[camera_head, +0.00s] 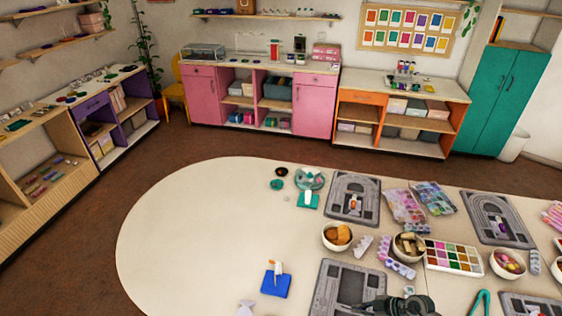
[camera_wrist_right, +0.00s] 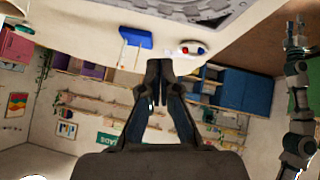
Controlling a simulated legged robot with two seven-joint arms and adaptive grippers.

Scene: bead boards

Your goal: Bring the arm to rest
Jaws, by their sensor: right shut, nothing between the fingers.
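My right gripper (camera_head: 398,304) shows as a dark shape at the bottom edge of the head view, in front of a grey bead board (camera_head: 340,288). In the right wrist view its two fingers (camera_wrist_right: 158,68) are together, shut with nothing between them. That view is tilted, with the table at the top and the room below. My left gripper does not show in the head view. A grey jointed arm (camera_wrist_right: 300,100), likely mine, stands at the right of the wrist view.
The cream table (camera_head: 185,240) is bare on its left side. A blue pad (camera_head: 276,284) with a white object lies near the front. Bowls such as one with orange pieces (camera_head: 337,237), a bead tray (camera_head: 453,257) and further bead boards (camera_head: 353,198) crowd the middle and right.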

